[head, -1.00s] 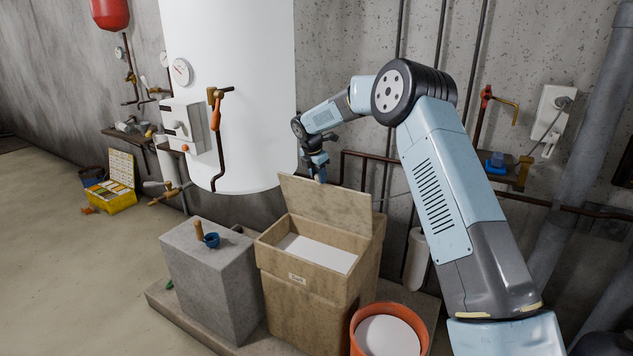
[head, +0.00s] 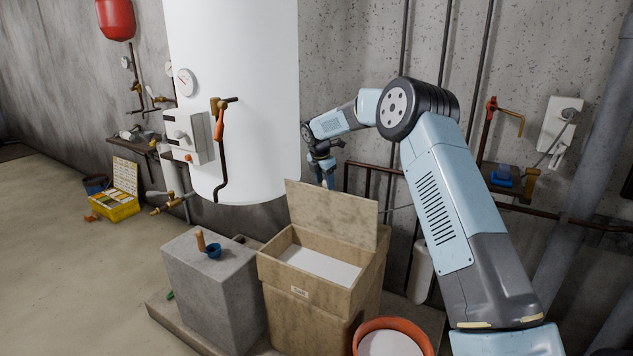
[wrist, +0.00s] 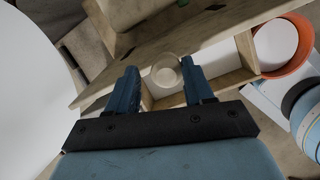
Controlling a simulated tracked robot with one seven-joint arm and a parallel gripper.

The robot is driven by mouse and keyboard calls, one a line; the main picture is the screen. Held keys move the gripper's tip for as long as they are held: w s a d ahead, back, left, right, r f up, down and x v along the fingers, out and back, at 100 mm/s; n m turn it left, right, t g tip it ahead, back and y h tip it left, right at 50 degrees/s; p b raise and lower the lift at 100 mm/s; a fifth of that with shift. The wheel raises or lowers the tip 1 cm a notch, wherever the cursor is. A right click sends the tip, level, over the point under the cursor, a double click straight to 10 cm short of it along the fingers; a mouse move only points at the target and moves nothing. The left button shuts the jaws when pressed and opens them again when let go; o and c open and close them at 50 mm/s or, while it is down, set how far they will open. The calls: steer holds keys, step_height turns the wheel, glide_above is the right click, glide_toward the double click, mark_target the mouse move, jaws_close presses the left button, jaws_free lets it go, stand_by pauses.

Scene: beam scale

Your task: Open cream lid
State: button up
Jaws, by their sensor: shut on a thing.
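The cream lid (head: 335,215) stands raised, roughly upright, at the back of the open cream box (head: 310,325). White contents (head: 320,266) show inside the box. My gripper (head: 329,184) is behind the lid's upper edge, which partly hides the fingertips in the head view. In the wrist view, my gripper (wrist: 161,68) has a finger on each side of a round pale knob (wrist: 166,76) on the lid (wrist: 215,35). It is shut on this knob. Exact finger contact is hard to see.
A grey block (head: 215,295) with a small blue cup (head: 214,251) stands left of the box. An orange-rimmed tub (head: 425,340) is at the front right. The white tank (head: 245,100) and wall pipes (head: 395,180) are close around my gripper.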

steer(key=o, duration=0.3)
steer(key=shift+d, duration=0.25)
steer(key=v, duration=1.3)
steer(key=shift+s+r, duration=0.1)
steer(key=shift+r, duration=0.25)
